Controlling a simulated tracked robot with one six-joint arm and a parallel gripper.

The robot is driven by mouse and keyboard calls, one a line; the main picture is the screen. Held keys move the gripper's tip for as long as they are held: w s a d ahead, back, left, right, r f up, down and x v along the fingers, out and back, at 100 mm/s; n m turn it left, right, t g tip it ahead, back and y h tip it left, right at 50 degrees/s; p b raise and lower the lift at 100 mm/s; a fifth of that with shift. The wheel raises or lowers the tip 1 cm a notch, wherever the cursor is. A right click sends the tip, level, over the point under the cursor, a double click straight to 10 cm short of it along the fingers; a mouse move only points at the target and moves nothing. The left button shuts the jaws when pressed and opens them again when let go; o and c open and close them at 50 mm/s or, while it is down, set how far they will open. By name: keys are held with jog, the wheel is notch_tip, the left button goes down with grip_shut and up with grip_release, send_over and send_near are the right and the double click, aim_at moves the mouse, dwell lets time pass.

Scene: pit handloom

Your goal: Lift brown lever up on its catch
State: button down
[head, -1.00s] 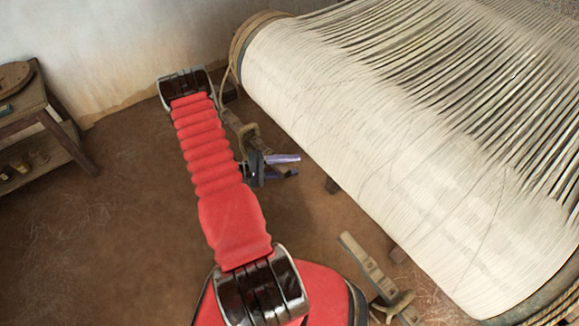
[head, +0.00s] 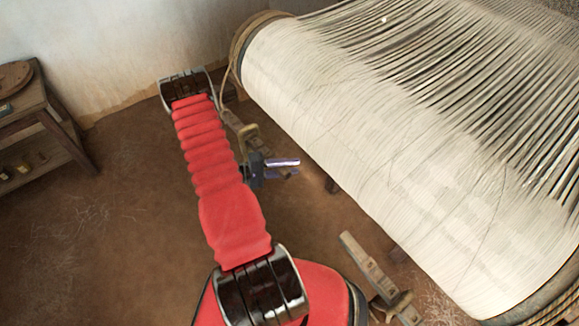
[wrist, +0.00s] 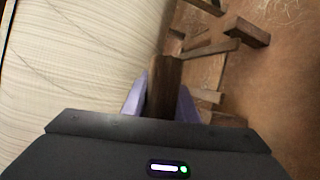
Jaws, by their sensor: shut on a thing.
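A dark brown wooden bar, which looks like the brown lever (wrist: 170,82), stands between the two purple fingers in the wrist view. My gripper (wrist: 163,98) is shut on it, with a finger on either side. In the head view my gripper (head: 288,168) sits low beside the loom, left of the white warp roll, with its fingers pointing right. The held part of the lever is hard to make out there. The catch cannot be told apart with certainty in either view.
The big roll of white warp (head: 400,150) fills the right side, close to my gripper. Wooden pieces (head: 375,275) stand on the floor at lower right. A small wooden table (head: 45,120) is at far left. The brown floor between is clear.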

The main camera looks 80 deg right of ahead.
jog(key=c, duration=1.4)
grip_release()
jog(key=shift+f, duration=0.1)
jog(key=v, duration=1.4)
jog(key=shift+d, duration=0.1)
